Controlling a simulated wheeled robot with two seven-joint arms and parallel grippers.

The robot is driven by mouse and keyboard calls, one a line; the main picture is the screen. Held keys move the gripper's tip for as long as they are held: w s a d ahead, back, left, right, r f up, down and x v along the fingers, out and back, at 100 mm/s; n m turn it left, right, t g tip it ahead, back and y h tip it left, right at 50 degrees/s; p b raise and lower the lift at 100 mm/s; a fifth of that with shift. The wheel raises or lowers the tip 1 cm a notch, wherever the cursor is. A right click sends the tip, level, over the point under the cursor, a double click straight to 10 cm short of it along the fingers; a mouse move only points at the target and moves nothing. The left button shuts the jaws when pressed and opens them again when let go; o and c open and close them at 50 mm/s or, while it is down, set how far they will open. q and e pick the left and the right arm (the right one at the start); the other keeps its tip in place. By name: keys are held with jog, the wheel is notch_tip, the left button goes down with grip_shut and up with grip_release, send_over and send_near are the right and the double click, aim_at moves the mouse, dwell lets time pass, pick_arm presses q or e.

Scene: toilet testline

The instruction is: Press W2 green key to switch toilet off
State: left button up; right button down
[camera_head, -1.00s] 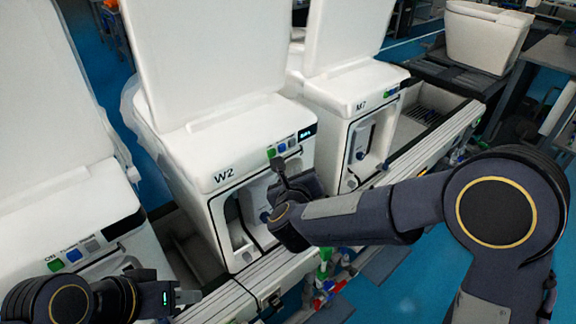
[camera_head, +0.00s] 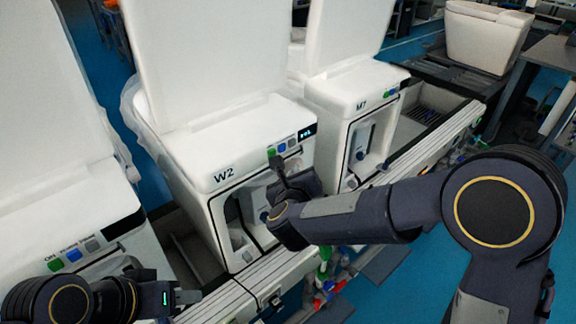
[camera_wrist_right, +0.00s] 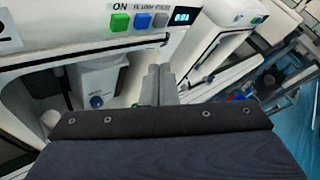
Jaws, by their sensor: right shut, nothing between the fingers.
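The W2 toilet unit (camera_head: 232,150) stands in the middle of the head view with its white lid up. Its green key (camera_head: 271,153) is at the left of a row with a blue and a grey key, beside a lit display. In the right wrist view the green key (camera_wrist_right: 120,22) sits under the "ON" label. My right gripper (camera_head: 275,163) is shut and empty, with its tips just below the green key in the head view. In the wrist view its fingers (camera_wrist_right: 158,75) point at the panel, below and right of that key. My left gripper (camera_head: 190,296) is low at left; its finger gap is unclear.
The M7 unit (camera_head: 345,100) stands to the right of W2. Another white unit (camera_head: 70,215) with its own green key stands at the left, near my left arm. A metal rail (camera_head: 225,300) runs along the front.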

jog(key=shift+w+a, duration=2.3)
jog(key=shift+a, duration=0.05)
jog(key=shift+w+a, duration=0.15)
jog(key=shift+w, duration=0.05)
jog(key=shift+b, duration=0.4)
jog(key=shift+s+d+b, duration=0.45)
jog(key=shift+s, duration=0.1)
jog(key=shift+d, duration=0.1)
jog(key=s+d+b, duration=0.3)
jog(key=s+d, duration=0.1)
jog(key=shift+s, duration=0.1)
